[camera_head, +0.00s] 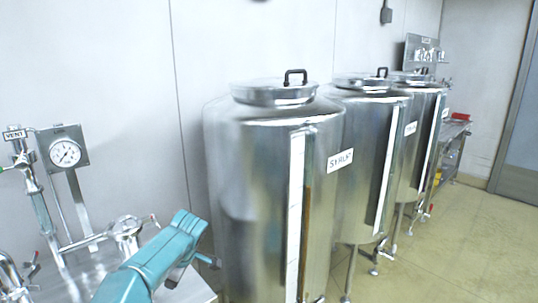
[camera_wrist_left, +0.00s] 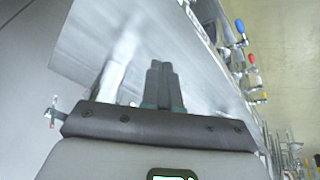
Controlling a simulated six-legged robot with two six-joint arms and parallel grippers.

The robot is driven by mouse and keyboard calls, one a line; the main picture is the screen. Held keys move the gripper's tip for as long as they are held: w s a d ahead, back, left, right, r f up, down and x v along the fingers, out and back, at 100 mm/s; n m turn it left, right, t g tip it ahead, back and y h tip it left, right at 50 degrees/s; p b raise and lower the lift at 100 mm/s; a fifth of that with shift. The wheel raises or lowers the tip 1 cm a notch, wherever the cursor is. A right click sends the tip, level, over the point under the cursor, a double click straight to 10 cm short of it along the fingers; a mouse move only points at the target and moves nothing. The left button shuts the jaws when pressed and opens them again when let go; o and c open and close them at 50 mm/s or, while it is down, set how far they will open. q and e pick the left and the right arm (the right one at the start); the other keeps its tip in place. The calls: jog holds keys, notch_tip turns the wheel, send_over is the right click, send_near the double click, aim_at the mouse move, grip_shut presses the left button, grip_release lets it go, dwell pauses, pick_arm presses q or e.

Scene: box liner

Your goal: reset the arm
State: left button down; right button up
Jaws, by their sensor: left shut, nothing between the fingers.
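My teal left arm (camera_head: 150,262) comes up from the bottom of the head view, in front of a steel bench on the left. Its gripper is hard to make out there. In the left wrist view my left gripper (camera_wrist_left: 161,68) shows its two dark fingers pressed together, with nothing held. Behind the fingers lies a pale, blurred metal surface (camera_wrist_left: 185,50). My right gripper is in neither view.
Three steel tanks stand along the wall; the nearest tank (camera_head: 250,200) is close to the right of my arm. A pressure gauge (camera_head: 64,153) and pipes rise from the bench at left. The floor (camera_head: 440,250) at right is open.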

pick_arm(q)
jog(key=s+d+f+m+g+h, duration=0.2)
jog(key=s+f, duration=0.5)
jog(key=f, duration=0.4)
jog(key=s+d+f+m+g+h, duration=0.1)
jog(key=s+f+m+g+h, duration=0.15)
jog(key=s+f, duration=0.65)
jog(key=s+d+f+m+h, duration=0.1)
jog(key=s+d+f+m, duration=0.1)
jog(key=s, duration=0.5)
jog(key=s+d+f+m+t+h, duration=0.1)
jog(key=s+d+f+m, duration=0.2)
jog(key=s+d, duration=0.2)
jog(key=s+d+f+m+h, duration=0.2)
jog(key=s+d+f, duration=0.1)
jog(key=s, duration=0.8)
jog(key=shift+d, duration=0.15)
jog(key=c, duration=1.6)
grip_release()
jog(key=w, duration=0.1)
jog(key=m+t, duration=0.1)
jog(key=w+m+t, duration=0.1)
jog(key=shift+w+a+f, duration=0.25)
jog(key=shift+w, duration=0.1)
jog(key=o, duration=0.3)
jog(key=shift+w+m, duration=0.1)
jog(key=shift+m, duration=0.15)
jog(key=shift+o, duration=0.2)
